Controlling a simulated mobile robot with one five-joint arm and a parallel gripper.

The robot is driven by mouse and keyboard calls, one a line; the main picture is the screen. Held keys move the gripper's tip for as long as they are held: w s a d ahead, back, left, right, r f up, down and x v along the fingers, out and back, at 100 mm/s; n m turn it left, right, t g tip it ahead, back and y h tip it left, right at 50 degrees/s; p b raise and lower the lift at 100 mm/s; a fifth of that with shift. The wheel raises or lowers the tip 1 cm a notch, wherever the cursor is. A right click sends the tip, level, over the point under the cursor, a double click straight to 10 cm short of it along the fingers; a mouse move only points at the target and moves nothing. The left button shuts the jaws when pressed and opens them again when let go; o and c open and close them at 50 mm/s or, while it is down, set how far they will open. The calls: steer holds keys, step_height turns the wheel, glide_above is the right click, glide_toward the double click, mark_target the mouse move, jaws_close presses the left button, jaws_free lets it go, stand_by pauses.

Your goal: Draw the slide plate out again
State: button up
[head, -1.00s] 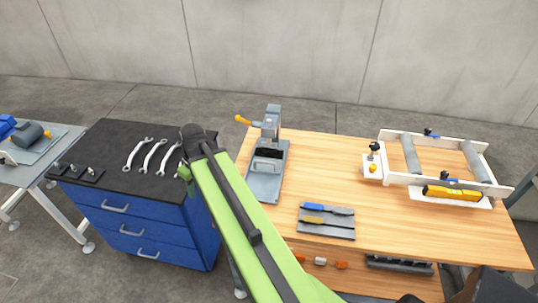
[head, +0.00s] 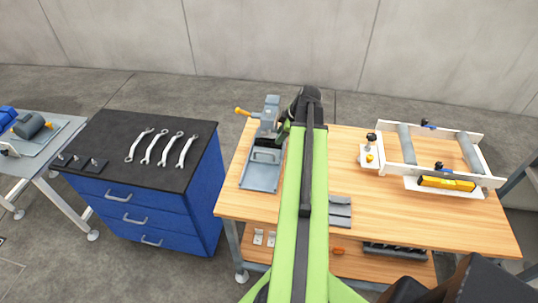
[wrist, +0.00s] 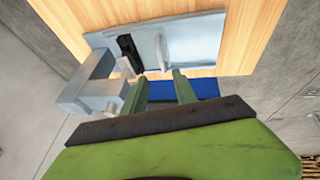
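A grey arbor press (head: 268,125) with an orange-tipped lever stands at the left end of the wooden bench. In front of its column lies a blue-grey plate (head: 260,178) with a raised handle (head: 266,156); I take this for the slide plate, but cannot tell it from the press base. In the wrist view the plate (wrist: 195,30) shows with its upright handle (wrist: 162,52) and a dark slot beside it. My gripper (wrist: 158,76) is open and empty, its two green fingers pointing towards the handle but apart from it. In the head view my gripper (head: 285,128) is just right of the press, partly hidden by my arm.
A blue drawer cabinet (head: 150,215) with several wrenches on top stands left of the bench (head: 380,222). A grey tray of files (head: 341,212) is partly behind my arm.

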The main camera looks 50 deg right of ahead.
mark_target(269, 153)
steer(key=b+x, duration=1)
steer(key=x, duration=0.3)
steer(key=shift+f, duration=0.2)
steer(key=shift+r, duration=0.1)
jaws_close()
steer(key=shift+w, duration=0.1)
stand_by(0.6)
